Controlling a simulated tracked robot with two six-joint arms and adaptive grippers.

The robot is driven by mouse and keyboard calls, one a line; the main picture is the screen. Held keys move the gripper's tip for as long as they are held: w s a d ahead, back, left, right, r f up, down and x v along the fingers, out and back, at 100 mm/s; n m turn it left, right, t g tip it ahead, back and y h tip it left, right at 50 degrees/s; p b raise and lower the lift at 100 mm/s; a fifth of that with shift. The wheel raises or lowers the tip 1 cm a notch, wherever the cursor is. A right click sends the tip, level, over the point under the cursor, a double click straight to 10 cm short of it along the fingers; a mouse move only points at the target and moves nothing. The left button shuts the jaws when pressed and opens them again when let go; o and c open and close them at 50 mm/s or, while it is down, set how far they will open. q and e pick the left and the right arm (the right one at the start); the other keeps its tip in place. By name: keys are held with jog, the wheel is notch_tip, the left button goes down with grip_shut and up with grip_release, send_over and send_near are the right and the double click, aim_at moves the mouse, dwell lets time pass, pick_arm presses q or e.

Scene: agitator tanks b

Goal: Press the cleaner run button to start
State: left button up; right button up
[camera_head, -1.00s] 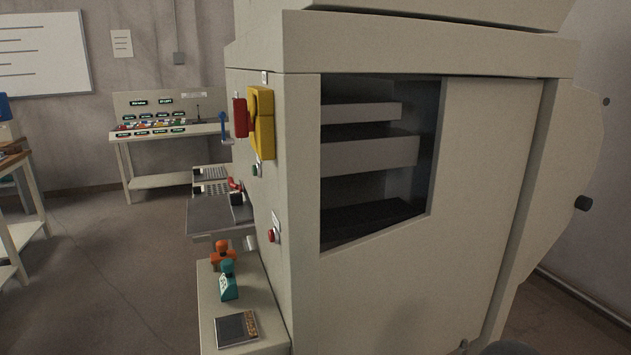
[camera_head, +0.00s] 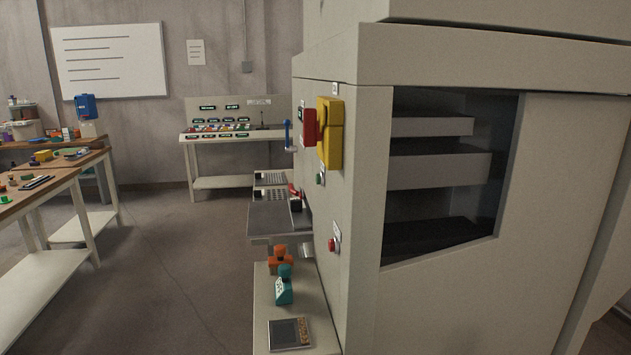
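A large beige cabinet machine (camera_head: 480,290) fills the right of the view, with a dark window opening in its side. Its narrow front face, seen at a steep angle, carries a small green button (camera_head: 320,180) below a yellow box (camera_head: 329,133). A red button (camera_head: 334,245) sits lower on the same face. A red part (camera_head: 310,127) and a blue handle (camera_head: 287,136) stick out beside the yellow box. Labels near the buttons are too small to read, so I cannot tell which is the cleaner run button. Neither of my grippers is in view.
A low beige ledge (camera_head: 265,325) in front of the machine holds a teal-and-orange pair of fixtures and a small dark panel (camera_head: 289,334). A grey tray (camera_head: 274,219) juts out above it. Wooden-topped tables (camera_head: 30,190) stand left. Floor between is clear.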

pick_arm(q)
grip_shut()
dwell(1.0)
